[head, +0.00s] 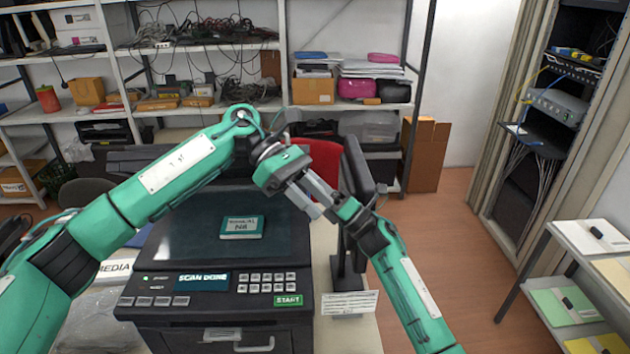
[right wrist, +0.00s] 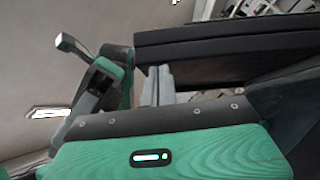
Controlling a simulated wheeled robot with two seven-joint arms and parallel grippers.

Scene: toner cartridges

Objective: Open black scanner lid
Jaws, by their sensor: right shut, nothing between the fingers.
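The black scanner (head: 215,310) stands on the table in the head view. Its flat glass (head: 190,245) is uncovered, and its display (head: 190,282) reads "SCAN DONE". My right gripper (right wrist: 160,85) is shut and empty beside a dark slab (right wrist: 230,45) in the right wrist view. In the head view its fingers are not clear.
A small teal box (head: 241,227) lies on the glass. A dark screen (head: 362,172) on a stand (head: 347,275) is close to the right of the scanner, by both arms. A white label card (head: 348,303) lies at the front right. Shelves (head: 215,45) stand behind.

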